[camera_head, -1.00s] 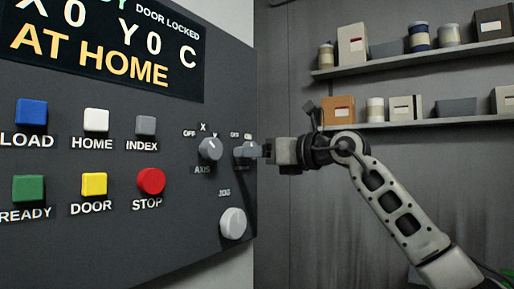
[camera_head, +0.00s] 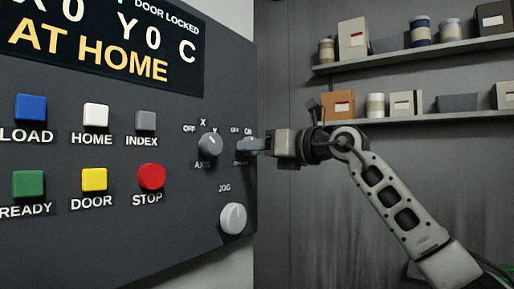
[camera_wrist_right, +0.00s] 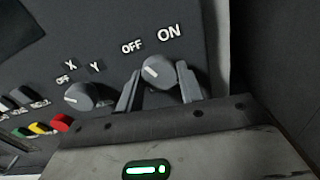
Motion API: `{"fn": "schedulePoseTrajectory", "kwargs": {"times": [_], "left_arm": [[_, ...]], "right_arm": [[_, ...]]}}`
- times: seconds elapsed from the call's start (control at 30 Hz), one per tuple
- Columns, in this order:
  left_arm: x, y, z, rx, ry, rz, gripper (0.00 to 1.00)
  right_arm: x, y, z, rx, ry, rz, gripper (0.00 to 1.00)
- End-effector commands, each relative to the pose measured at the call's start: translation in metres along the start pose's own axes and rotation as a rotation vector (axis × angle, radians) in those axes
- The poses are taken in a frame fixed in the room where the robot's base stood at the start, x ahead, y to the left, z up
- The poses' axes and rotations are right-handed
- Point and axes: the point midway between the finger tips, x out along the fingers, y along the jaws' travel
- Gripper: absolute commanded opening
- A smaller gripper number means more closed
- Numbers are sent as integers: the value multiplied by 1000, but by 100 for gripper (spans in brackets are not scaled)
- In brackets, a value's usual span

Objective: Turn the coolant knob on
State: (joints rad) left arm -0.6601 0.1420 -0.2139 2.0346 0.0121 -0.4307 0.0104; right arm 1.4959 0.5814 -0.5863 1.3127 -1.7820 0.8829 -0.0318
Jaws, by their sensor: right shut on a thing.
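The coolant knob (camera_wrist_right: 158,73) is a grey round knob with a white mark, below the OFF and ON labels in the right wrist view. Its mark points up and left, nearer OFF than ON. My right gripper (camera_wrist_right: 160,69) is shut on the knob, one finger on each side. My left gripper is not in view.
The axis knob (camera_head: 210,145) sits close left of the coolant knob, and the jog knob (camera_head: 233,218) is below. The red STOP button (camera_head: 151,176) and several other buttons are further left on the dark panel (camera_head: 110,235). Loaded shelves (camera_head: 440,117) hang on the back wall.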

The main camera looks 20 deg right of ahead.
Motion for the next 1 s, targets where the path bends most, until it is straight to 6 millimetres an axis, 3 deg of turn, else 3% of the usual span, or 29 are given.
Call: {"fn": "schedulePoseTrajectory", "kwargs": {"times": [1.0], "left_arm": [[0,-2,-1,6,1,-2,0]], "right_arm": [[0,1,2,900,-2,-1,15]]}}
